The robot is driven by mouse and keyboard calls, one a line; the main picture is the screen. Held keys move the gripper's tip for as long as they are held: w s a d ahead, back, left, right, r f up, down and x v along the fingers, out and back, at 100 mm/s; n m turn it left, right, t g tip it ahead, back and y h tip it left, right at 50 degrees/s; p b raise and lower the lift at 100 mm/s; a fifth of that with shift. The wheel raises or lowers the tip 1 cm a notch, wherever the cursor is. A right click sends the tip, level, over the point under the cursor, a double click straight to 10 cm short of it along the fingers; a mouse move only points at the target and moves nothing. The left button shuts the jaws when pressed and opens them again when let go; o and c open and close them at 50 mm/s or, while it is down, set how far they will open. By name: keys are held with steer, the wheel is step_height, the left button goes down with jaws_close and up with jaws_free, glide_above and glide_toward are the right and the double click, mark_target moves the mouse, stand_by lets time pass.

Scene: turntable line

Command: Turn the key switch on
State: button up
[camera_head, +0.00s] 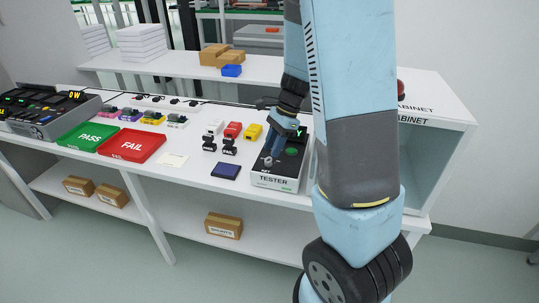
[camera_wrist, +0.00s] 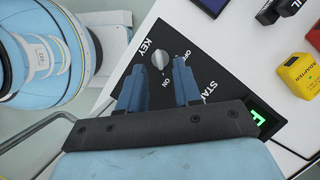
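The tester box (camera_head: 272,182) stands on the white bench, with a dark sloped panel and a green button. In the wrist view, its silver key switch (camera_wrist: 158,57) sits on the dark panel (camera_wrist: 205,62) beside the labels KEY, OFF and ON. Which label the key points at is too small to tell. My gripper (camera_wrist: 162,66) is open, its two blue fingers apart. In the picture the key lies between and just beyond the fingertips; contact cannot be told. The gripper also shows over the tester in the head view (camera_head: 276,150).
Left of the tester lie a dark blue pad (camera_head: 225,171) and small red (camera_head: 233,130) and yellow (camera_head: 252,132) blocks. Farther left are a red FAIL tray (camera_head: 131,146) and a green PASS tray (camera_head: 88,138). A cabinet (camera_head: 436,150) stands at the right.

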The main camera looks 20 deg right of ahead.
mark_target(269, 157)
steer(key=shift+x, duration=1.8)
